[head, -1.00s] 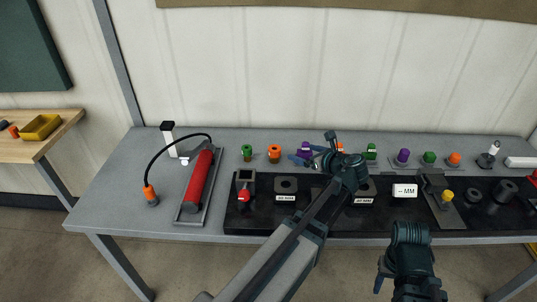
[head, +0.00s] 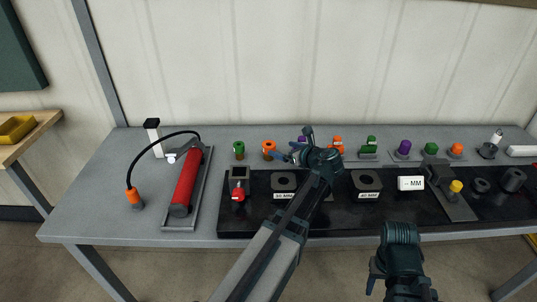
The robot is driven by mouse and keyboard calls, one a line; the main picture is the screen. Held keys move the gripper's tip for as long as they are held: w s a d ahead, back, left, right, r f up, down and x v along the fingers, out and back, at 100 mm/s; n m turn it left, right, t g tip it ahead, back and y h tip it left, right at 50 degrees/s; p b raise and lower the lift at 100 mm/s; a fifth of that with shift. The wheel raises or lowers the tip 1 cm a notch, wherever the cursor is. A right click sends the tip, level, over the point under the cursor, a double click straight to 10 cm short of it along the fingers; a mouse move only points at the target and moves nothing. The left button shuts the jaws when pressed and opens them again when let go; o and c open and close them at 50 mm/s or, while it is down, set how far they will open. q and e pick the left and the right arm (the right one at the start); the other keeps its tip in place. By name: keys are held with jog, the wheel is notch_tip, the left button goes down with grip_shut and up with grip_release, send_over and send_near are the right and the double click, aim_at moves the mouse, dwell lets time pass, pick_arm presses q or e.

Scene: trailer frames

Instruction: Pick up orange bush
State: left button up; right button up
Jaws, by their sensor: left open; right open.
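An orange bush (head: 268,149), a short ring-like part, stands upright on the grey table between a green bush (head: 239,150) and my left gripper. My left gripper (head: 285,156) is open, with its blue fingers pointing left just right of the orange bush. No hold on the bush shows, and I cannot tell whether they touch. My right gripper (head: 373,281) is open and low at the front, in front of the table edge and away from the parts. Other orange parts stand behind my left arm (head: 337,145) and further right (head: 456,150).
A red cylinder pump (head: 187,182) with a black hose lies on a tray at the left. A black fixture board (head: 335,218) with several blocks and a white MM label (head: 411,183) runs along the front. Purple (head: 404,148) and green (head: 431,149) parts stand at the right.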

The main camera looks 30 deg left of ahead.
aim_at(271, 146)
pick_arm(q)
jog(key=shift+b+x, duration=0.45)
jog(key=shift+x, duration=1.4)
jog(key=x, duration=0.1)
jog(key=b+x, duration=0.1)
jog(key=x, duration=0.1)
jog(key=b+x, duration=0.1)
jog(key=x, duration=0.1)
jog(key=shift+s+a+f, duration=0.15)
jog(key=shift+s+a, duration=0.05)
jog(key=shift+s, duration=0.05)
grip_shut()
